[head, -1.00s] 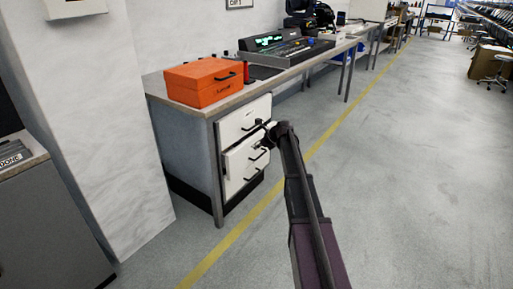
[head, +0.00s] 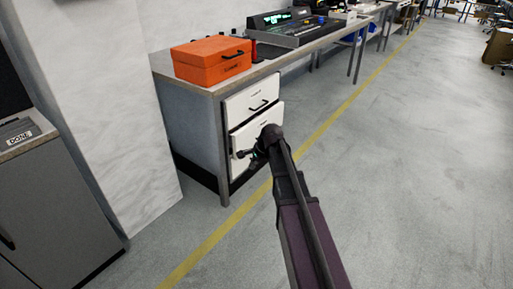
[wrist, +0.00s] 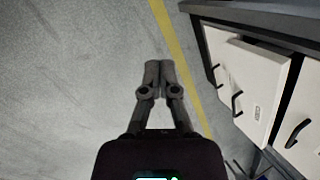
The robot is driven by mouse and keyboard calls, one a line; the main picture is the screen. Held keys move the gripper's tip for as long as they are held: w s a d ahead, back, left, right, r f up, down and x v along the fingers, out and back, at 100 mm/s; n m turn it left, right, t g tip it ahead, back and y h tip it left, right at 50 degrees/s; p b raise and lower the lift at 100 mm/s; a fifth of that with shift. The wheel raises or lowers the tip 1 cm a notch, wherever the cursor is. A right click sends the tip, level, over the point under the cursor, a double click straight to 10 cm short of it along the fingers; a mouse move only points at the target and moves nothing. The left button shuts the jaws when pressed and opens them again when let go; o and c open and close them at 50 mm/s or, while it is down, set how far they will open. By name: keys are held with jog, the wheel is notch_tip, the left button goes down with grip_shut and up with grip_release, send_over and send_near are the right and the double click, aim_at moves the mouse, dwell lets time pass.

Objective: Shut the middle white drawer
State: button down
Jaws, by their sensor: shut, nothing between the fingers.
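The middle white drawer (head: 242,138) stands out from the cabinet under the bench. My arm covers its right part in the head view. In the wrist view the drawer (wrist: 250,88) juts out at the right, with a black handle on its front. My gripper (head: 240,154) is shut and empty, low in front of the drawers in the head view. In the wrist view its fingertips (wrist: 160,68) are together over bare floor, to the left of the drawer front with a clear gap. The top white drawer (head: 251,101) looks closed.
An orange toolbox (head: 211,61) and a mixing console (head: 290,28) stand on the bench (head: 213,90). A metal bench leg (head: 222,160) is left of the drawers. A grey cabinet (head: 55,205) stands at the left. The floor (head: 410,170) to the right is clear.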

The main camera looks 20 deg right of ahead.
jog(key=s+a+n+g+h, duration=0.1)
jog(key=s+a+n, duration=0.1)
jog(key=s+n, duration=0.5)
jog(key=s+a+f+n+g+h, duration=0.1)
jog(key=s+n, duration=0.6)
jog(key=s, duration=0.8)
jog(key=shift+s+a+f+n+g+h, duration=0.35)
jog(key=shift+a+g+h, duration=0.2)
jog(key=shift+h, duration=0.25)
jog(key=shift+w, duration=0.15)
